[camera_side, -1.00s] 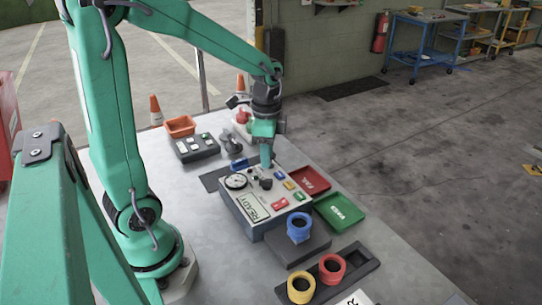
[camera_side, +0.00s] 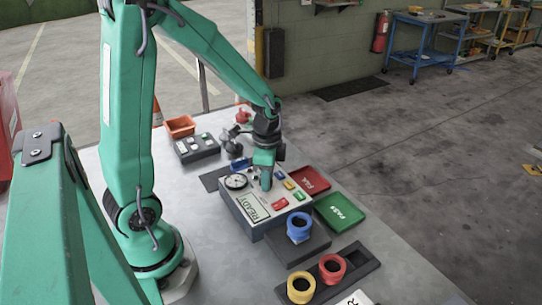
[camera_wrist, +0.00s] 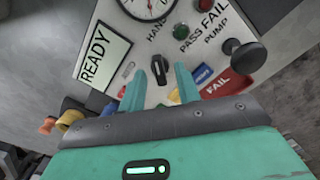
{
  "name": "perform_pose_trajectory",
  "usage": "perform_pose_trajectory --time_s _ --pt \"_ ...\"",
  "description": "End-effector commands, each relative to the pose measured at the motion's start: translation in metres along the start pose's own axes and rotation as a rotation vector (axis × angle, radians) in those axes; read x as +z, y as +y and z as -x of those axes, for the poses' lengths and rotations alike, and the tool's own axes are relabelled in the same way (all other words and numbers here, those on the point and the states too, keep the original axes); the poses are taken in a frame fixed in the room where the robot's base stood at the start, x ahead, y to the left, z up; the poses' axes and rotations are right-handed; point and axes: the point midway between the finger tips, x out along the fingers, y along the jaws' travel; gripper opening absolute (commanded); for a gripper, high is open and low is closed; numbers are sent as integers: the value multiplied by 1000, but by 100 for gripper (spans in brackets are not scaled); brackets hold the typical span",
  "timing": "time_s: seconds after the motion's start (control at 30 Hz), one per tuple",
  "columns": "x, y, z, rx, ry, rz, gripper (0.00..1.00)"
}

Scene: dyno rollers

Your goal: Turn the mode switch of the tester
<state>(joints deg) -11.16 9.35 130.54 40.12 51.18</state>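The tester (camera_side: 253,228) is a pale box on the table with a dial, a READY display and coloured buttons. My gripper (camera_side: 266,186) points down at its panel in the side view, hiding part of the controls there. In the wrist view, a black knob (camera_wrist: 160,70), apparently the mode switch, stands beside the partly covered "HAND" lettering. The two fingers of my gripper (camera_wrist: 160,76) are open, one on each side of the knob. Gaps show between the fingers and the knob; contact is not visible.
In the wrist view, a round black PUMP knob (camera_wrist: 246,56) and a green lamp (camera_wrist: 181,32) sit nearby. A red FAIL tray (camera_side: 312,184) and green PASS tray (camera_side: 340,212) lie right of the tester. A blue ring (camera_side: 299,229) stands in front. A button box (camera_side: 197,149) is behind.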

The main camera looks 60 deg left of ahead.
Motion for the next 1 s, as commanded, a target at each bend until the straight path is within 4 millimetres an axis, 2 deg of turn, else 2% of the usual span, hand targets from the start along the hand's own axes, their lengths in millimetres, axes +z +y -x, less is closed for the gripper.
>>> perform_pose_trajectory --time_s 0.13,0.3,0.67,1.0 --pt "0 0 0 0 0 0 33" --pt "0 0 0 0 0 0 0" --pt "0 0 0 0 0 18 0" --pt "0 0 1 0 0 162 0"
